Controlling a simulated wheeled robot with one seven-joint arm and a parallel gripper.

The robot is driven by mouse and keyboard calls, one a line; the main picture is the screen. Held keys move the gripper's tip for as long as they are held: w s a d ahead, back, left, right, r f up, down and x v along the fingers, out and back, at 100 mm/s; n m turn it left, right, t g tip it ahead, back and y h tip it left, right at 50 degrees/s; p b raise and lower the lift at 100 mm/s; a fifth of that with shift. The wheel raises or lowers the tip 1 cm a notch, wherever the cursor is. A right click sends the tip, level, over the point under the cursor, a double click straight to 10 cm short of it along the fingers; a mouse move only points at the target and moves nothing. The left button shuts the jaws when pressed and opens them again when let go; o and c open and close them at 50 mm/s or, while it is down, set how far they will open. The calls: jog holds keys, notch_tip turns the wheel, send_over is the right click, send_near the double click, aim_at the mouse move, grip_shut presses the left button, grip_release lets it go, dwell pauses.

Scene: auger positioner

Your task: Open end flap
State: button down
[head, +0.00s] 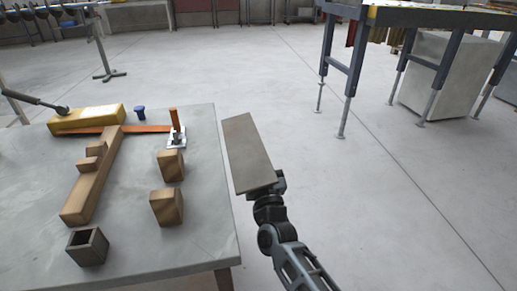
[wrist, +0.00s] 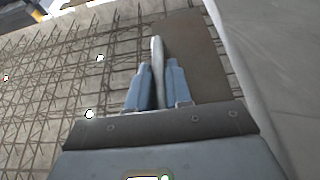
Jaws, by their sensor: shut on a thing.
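A flat grey-brown panel, which I take as the end flap (head: 248,153), shows in the head view just beyond the table's right edge, tilted, with a narrow gap of floor showing between them. Its hinge, if any, cannot be made out. My gripper (head: 268,188) is at the panel's near lower end, partly hidden by it. In the wrist view the blue fingers of my gripper (wrist: 157,85) are closed on the panel's pale edge, and the brown face of the end flap (wrist: 195,50) spreads to the right beyond them.
The grey table (head: 130,215) carries wooden blocks (head: 167,206), a long wooden bar (head: 92,180), a yellow box (head: 88,118), an orange strip (head: 140,128), a small blue piece (head: 139,112) and an open square tube (head: 88,247). Open floor (head: 380,210) lies to the right.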

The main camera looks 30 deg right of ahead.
jog(key=shift+w+a+f+m+g+h, duration=0.1)
jog(key=shift+f+m+h, duration=0.15)
jog(key=shift+m, duration=0.3)
jog(key=shift+s+a+f+m+g+h, duration=0.1)
jog(key=shift+f+m+h, duration=0.1)
jog(key=shift+m, duration=0.3)
jog(key=shift+w+a+f+m+g+h, duration=0.1)
jog(key=shift+f+m+h, duration=0.15)
jog(key=shift+m, duration=0.3)
jog(key=shift+p, duration=0.3)
jog(key=c, duration=1.1)
grip_release()
jog(key=p+v, duration=0.1)
jog(key=v, duration=0.7)
jog(key=shift+w, duration=0.1)
